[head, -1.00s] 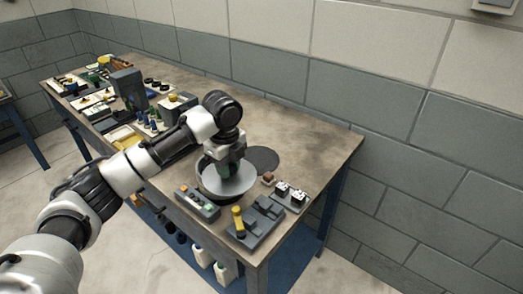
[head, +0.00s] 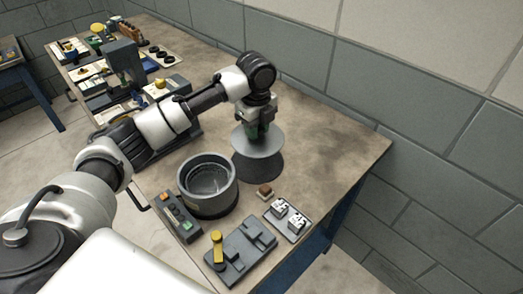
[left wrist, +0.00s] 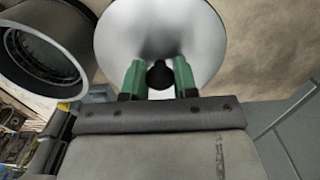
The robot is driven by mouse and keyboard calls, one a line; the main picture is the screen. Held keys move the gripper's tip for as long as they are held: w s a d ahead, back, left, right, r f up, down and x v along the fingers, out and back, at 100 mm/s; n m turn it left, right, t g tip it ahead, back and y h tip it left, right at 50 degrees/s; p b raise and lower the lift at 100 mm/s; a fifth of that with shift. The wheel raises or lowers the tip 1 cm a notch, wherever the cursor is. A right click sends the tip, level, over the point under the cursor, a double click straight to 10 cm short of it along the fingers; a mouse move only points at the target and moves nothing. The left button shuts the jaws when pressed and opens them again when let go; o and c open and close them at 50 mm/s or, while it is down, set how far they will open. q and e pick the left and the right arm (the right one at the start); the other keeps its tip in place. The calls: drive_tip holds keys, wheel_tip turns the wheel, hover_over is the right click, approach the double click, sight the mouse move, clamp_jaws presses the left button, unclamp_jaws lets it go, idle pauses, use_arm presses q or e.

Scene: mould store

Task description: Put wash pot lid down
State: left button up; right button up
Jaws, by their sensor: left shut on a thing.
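The wash pot lid is a round grey metal disc (head: 272,143) with a dark knob, which shows in the left wrist view (left wrist: 160,74). My left gripper (head: 257,132) is shut on the lid's knob with its green fingers, one on each side. The lid is level, over or just behind a dark round mat (head: 260,171) on the bench, and hides part of it. How far it is above the mat is hard to tell. The wash pot (head: 208,187) stands open to the left of the mat, with a perforated insert inside. My right gripper is out of view.
On the bench (head: 335,140) near the pot are a button box (head: 180,218), a grey fixture with a yellow handle (head: 241,249), a small brown block (head: 265,191) and a tray with white-topped pieces (head: 287,220). The bench right of the lid is clear.

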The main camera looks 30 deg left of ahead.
use_arm(q)
drive_tip(key=f, duration=0.3)
drive_tip(key=shift+s+f, duration=0.25)
wheel_tip(320, 180, down, 5)
drive_tip(key=shift+w+r+p, duration=0.1)
drive_tip(key=shift+p, duration=0.35)
drive_tip(key=shift+f, duration=0.2)
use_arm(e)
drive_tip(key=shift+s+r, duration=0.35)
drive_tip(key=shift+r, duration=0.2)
use_arm(q)
drive_tip(key=o, duration=1)
drive_tip(key=shift+f, duration=0.1)
